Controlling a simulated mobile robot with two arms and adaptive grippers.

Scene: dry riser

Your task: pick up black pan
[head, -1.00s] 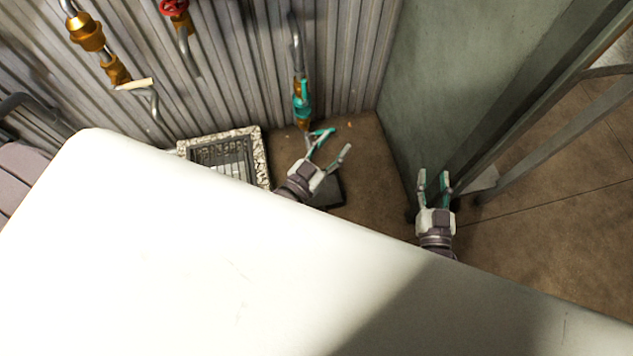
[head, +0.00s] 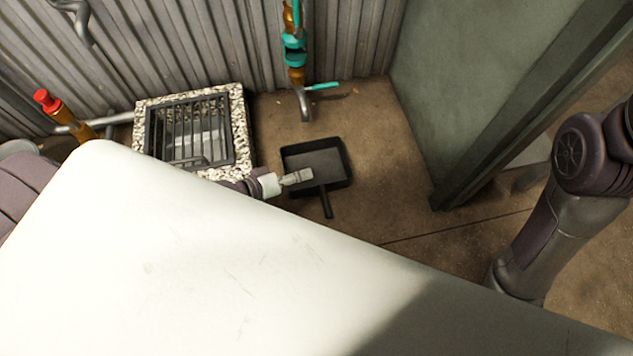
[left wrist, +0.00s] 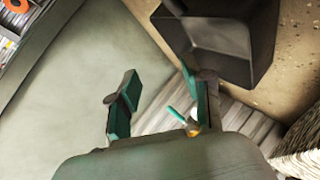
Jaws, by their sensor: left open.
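The black pan (head: 318,160) is a square, shallow pan on the brown floor in the head view, with its handle pointing toward the bottom of the picture. My left gripper (head: 298,177) is over the left part of the pan, seen edge-on; contact cannot be told. In the left wrist view the pan (left wrist: 222,38) fills the upper right, close to the right finger. The jaws of the left gripper (left wrist: 160,103) are apart with nothing held between them. My right arm stands at the right of the head view; its gripper is hidden.
A grated drain (head: 243,130) with a pebbled rim lies left of the pan. A pipe with a teal valve (head: 294,50) comes down behind it along the corrugated wall. A green-grey wall and post (head: 460,170) stand at right. Bare floor lies around the pan.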

